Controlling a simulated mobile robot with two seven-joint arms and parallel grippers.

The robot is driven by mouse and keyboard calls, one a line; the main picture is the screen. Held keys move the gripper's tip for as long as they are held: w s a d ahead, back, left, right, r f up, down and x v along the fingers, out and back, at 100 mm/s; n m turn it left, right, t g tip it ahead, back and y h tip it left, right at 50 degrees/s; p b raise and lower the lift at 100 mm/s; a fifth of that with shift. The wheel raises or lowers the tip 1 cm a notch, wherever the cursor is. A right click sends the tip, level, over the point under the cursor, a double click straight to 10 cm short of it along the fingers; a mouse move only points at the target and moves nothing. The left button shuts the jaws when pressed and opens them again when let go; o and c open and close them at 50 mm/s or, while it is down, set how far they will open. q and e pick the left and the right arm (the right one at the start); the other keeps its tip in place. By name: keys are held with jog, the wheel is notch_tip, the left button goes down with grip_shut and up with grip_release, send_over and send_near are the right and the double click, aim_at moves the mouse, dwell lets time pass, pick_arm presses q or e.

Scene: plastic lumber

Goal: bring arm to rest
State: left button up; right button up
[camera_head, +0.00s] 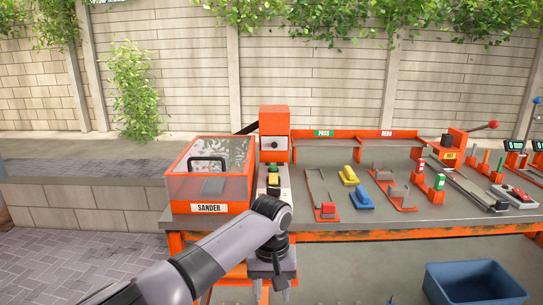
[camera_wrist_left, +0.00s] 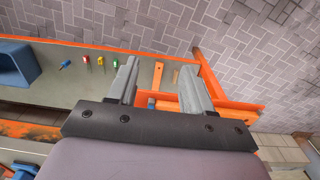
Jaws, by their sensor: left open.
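My left arm comes in from the lower left in the head view. Its gripper (camera_head: 270,287) hangs with the fingers pointing down, just in front of the orange-framed workbench (camera_head: 400,228). In the left wrist view the two fingers of this gripper (camera_wrist_left: 160,82) are spread apart with nothing between them. Below them lies a grey surface with orange edges. My right arm and gripper do not show.
The sander box (camera_head: 209,208) stands at the bench's left end, close to my arm. Yellow and blue blocks (camera_head: 349,175) (camera_head: 361,201) lie on the bench. A blue bin (camera_head: 474,283) stands low at right. Small coloured pieces (camera_wrist_left: 101,61) lie on the lower surface.

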pick_arm(q)
jog(key=s+f+m+h, duration=0.3)
jog(key=s+f+h, duration=0.1)
jog(key=s+f, duration=0.95)
jog(key=s+a+r+n+t+y, duration=0.1)
jog(key=s+a+r+t+y, duration=0.15)
jog(key=s+a, duration=0.8)
jog(key=s+a+r+t+y, duration=0.1)
jog(key=s+a+r+y, duration=0.15)
jog(key=s+a, duration=0.75)
jog(key=w+f+t+h+p, duration=0.3)
jog(key=w+f+t+p, duration=0.1)
jog(key=w+t, duration=0.3)
jog(key=shift+w+f, duration=0.5)
jog(key=shift+w, duration=0.6)
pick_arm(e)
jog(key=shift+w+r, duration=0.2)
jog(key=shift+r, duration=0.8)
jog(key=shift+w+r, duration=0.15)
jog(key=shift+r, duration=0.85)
